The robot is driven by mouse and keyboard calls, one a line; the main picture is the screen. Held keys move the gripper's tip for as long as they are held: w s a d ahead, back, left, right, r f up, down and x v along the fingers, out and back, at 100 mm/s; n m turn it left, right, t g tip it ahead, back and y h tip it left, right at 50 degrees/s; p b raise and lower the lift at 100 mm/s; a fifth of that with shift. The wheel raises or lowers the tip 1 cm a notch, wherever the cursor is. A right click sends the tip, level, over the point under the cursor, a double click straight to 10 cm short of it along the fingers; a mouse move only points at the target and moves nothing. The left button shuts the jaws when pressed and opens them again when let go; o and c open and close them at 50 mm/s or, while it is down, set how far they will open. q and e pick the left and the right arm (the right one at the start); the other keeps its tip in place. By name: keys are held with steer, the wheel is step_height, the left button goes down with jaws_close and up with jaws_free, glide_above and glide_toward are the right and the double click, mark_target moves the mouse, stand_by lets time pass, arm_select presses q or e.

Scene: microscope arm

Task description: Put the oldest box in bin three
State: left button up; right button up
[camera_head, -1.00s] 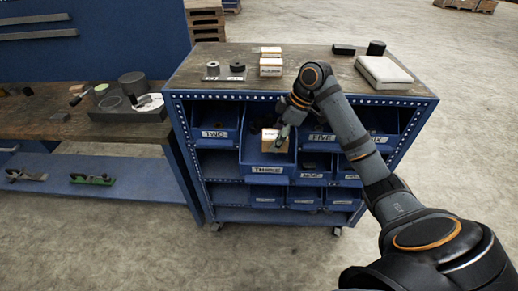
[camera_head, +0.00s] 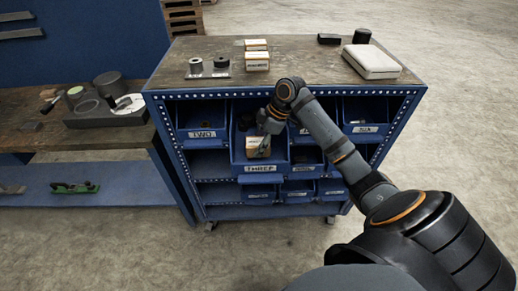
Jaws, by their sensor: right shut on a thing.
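Bin three (camera_head: 239,158) is a blue bin with a white label on its front, pulled forward from the cart's top row. A small tan box with a pale label (camera_head: 258,149) is inside its opening, slightly tilted. My right gripper (camera_head: 264,132) reaches down into the bin from above and is shut on this box. The fingertips are small and partly hidden. I cannot tell whether the box touches the bin floor. Two similar boxes stand on the cart top, one in front (camera_head: 257,62) and one behind (camera_head: 256,45). My left gripper is not in view.
The blue cart (camera_head: 300,50) has a wooden top. Bin two (camera_head: 200,122) is left of bin three. A workbench (camera_head: 60,136) stands farther left.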

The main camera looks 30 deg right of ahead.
step_height(320, 180, down, 2)
steer(key=shift+f, duration=0.2)
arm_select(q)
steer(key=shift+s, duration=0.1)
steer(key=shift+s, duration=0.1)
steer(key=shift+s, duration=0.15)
arm_select(e)
steer(key=o, duration=1.5)
steer(key=shift+c, duration=0.2)
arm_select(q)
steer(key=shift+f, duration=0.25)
arm_select(e)
steer(key=v, duration=1.2)
